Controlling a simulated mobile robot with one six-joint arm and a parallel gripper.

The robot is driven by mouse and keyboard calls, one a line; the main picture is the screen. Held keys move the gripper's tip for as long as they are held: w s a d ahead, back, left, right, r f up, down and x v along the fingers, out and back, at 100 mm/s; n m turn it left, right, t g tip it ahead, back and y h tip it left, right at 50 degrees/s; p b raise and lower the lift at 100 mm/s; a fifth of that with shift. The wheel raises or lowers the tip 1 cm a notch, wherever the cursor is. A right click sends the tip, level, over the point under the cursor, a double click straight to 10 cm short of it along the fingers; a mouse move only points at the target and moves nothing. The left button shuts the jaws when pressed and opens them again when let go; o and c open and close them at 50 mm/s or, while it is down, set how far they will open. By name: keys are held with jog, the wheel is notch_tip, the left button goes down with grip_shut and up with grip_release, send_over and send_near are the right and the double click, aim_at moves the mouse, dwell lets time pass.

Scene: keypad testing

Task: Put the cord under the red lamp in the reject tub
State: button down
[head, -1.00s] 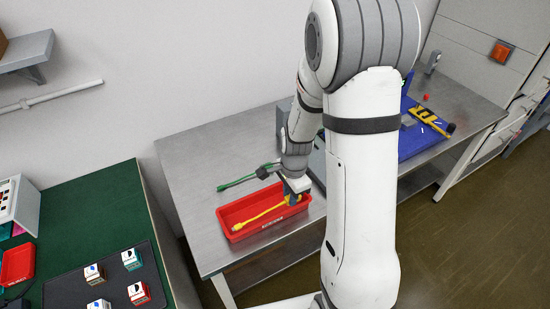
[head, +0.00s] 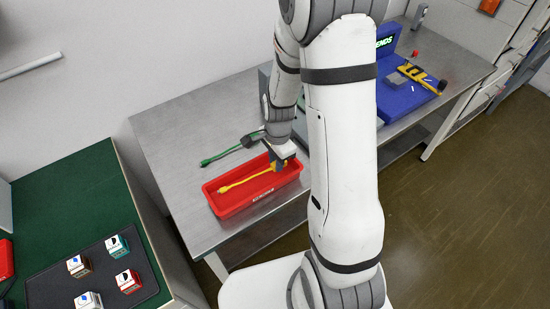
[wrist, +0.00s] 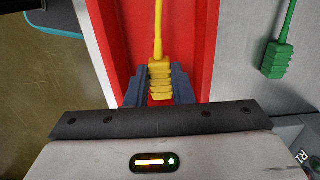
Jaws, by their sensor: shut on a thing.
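A yellow cord (head: 246,180) lies lengthwise within the outline of the red tub (head: 247,207) on the steel bench. The tub carries a white label, too small to read, on its front wall. My gripper (head: 284,164) is at the tub's right end and low over it. In the wrist view my gripper (wrist: 159,88) is shut on the ribbed yellow plug end of the cord (wrist: 159,70), with the red tub (wrist: 205,50) around it. I cannot tell whether the cord touches the tub floor.
A green cord (head: 225,153) lies on the bench behind the tub; its ribbed end also shows in the wrist view (wrist: 277,60). A blue fixture (head: 400,100) with a yellow tool stands at the right. Small boxes sit on a dark mat (head: 95,262) at lower left.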

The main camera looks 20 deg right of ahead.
jog(key=shift+f, duration=0.45)
jog(key=c, duration=1.2)
grip_release()
jog(key=shift+r, duration=0.15)
notch_tip(320, 180, up, 7)
jog(key=shift+d+f, duration=0.15)
jog(key=shift+r, duration=0.4)
